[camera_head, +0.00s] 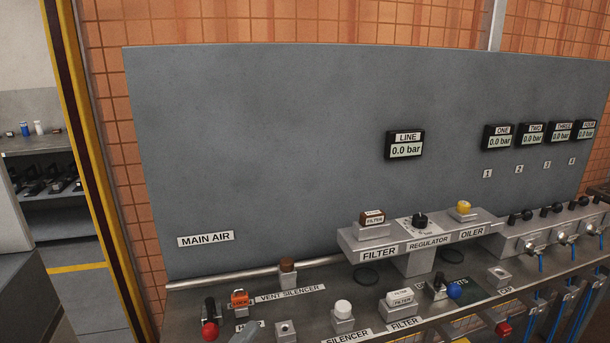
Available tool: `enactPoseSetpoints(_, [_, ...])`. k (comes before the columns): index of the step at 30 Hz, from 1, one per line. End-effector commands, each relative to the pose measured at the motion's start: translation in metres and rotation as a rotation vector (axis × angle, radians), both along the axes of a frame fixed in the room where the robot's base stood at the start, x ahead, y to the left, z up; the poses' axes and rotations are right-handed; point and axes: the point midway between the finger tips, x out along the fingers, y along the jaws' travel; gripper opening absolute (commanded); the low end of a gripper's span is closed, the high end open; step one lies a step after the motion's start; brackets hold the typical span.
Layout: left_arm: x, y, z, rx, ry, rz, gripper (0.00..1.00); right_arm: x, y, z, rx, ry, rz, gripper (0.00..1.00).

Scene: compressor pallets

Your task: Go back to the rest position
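Neither of my grippers can be made out in the head view. A grey tapered piece (248,334) pokes up at the bottom edge in front of a label; I cannot tell what it belongs to. The bench (385,288) carries an air line with a red ball handle (210,331), an orange lock-like part (239,299), a brown-topped vent silencer (288,272), a white-capped silencer (343,309) and white filter blocks (400,297).
A grey back panel (270,140) stands behind the bench, with a line gauge (405,145) reading 0.0 bar and several smaller gauges at right. Valves with blue hoses (540,265) line the right side. A yellow post (85,120) and storage shelf (35,145) are at left.

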Motion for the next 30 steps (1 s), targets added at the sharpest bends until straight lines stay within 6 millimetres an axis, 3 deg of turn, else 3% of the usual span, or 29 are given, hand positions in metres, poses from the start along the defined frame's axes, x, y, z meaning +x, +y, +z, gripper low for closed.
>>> enactPoseSetpoints(5, [-0.028,0.058,-0.079,-0.257,0.502,0.180,0.67,0.001,-0.001,0.015,-0.004,-0.009,0.000,0.43])
enactPoseSetpoints(9, [-0.073,0.096,-0.139,-0.446,0.841,0.333,0.67,0.000,-0.002,0.020,-0.007,-0.011,0.001,0.43])
enactPoseSetpoints(12, [-0.106,0.115,-0.169,-0.553,1.019,0.429,0.67,-0.001,-0.003,0.021,-0.011,-0.006,0.001,0.43])
enactPoseSetpoints(18, [-0.145,0.132,-0.197,-0.662,1.192,0.534,0.67,-0.002,-0.003,0.022,-0.014,-0.005,0.001,0.43])
enactPoseSetpoints(30, [-0.148,0.133,-0.200,-0.671,1.204,0.541,0.67,-0.001,-0.003,0.023,-0.013,-0.007,-0.001,0.43])
